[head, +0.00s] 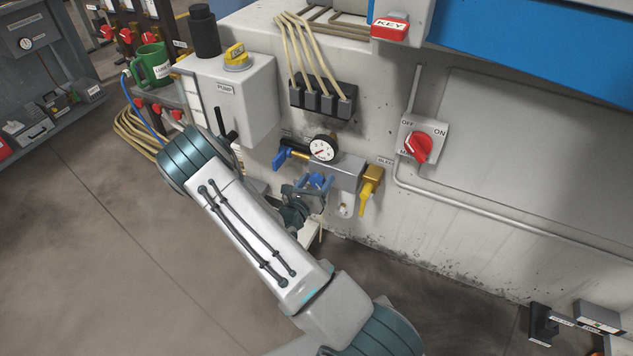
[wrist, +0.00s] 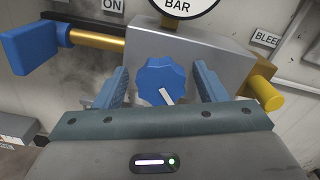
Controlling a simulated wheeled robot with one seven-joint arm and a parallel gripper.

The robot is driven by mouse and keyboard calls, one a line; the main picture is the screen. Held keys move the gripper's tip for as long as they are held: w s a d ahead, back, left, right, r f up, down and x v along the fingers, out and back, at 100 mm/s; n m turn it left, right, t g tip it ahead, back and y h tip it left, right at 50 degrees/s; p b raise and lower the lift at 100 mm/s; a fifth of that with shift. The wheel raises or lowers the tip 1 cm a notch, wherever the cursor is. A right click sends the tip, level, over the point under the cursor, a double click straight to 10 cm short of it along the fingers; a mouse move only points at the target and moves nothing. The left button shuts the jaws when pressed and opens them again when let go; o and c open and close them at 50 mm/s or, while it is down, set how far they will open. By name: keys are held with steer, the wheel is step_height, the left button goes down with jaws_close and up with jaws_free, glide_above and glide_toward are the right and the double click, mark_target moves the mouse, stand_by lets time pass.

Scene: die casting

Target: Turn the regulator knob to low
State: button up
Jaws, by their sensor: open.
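The regulator knob (wrist: 162,82) is blue and scalloped, with a white pointer line aimed down and slightly right in the wrist view. It sits on the front of a grey regulator block (wrist: 203,52). My gripper (wrist: 162,88) is open, with one blue finger on each side of the knob and a visible gap to each. In the head view the knob (head: 317,180) is small and partly hidden by my gripper (head: 314,190). The pressure gauge (head: 322,148) stands on top of the block. No low marking is legible.
A blue-handled valve (wrist: 30,52) on a brass pipe lies left of the block. A yellow bleed valve (head: 369,190) is on its right. A red OFF/ON switch (head: 418,147) is farther right. A pump box (head: 228,95) stands left. The floor (head: 90,270) at left is clear.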

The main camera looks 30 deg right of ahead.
steer(key=c, duration=1)
